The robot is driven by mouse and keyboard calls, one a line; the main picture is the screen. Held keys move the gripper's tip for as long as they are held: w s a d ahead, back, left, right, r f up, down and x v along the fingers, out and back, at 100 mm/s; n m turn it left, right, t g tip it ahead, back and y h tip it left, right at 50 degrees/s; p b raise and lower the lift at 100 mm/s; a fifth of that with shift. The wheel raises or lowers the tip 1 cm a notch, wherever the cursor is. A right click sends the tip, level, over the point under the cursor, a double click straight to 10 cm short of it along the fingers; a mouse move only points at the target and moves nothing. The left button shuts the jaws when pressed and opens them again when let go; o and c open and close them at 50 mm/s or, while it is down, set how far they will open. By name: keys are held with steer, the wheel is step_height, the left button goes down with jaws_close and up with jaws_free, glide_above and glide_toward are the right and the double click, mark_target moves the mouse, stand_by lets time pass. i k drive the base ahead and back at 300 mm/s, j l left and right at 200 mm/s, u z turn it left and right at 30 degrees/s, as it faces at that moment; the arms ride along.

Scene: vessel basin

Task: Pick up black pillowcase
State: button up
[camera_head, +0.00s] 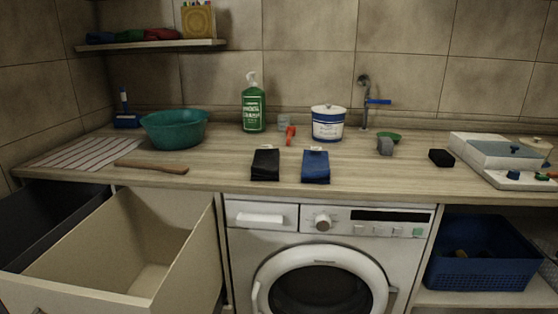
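A black folded cloth (265,165), which looks like the black pillowcase, lies flat on the wooden counter (222,175) near its front edge, above the washing machine. It has a small pale tag at its back end. A blue folded cloth (315,167) of similar size lies just to its right, with a narrow gap between them. My gripper is not in view.
Behind stand a green spray bottle (253,108) and a white-and-blue tub (327,124). A teal basin (174,129) and wooden paddle (151,166) are left. Below are an open beige bin (190,262) and the washing machine (262,241). A small black block (441,158) lies right.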

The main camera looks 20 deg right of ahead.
mark_target(266, 165)
steer(key=i+l+z, duration=0.25)
steer(key=z, duration=0.15)
steer(key=i+z, duration=0.4)
steer(key=i+l, duration=0.05)
steer(key=i, duration=0.05)
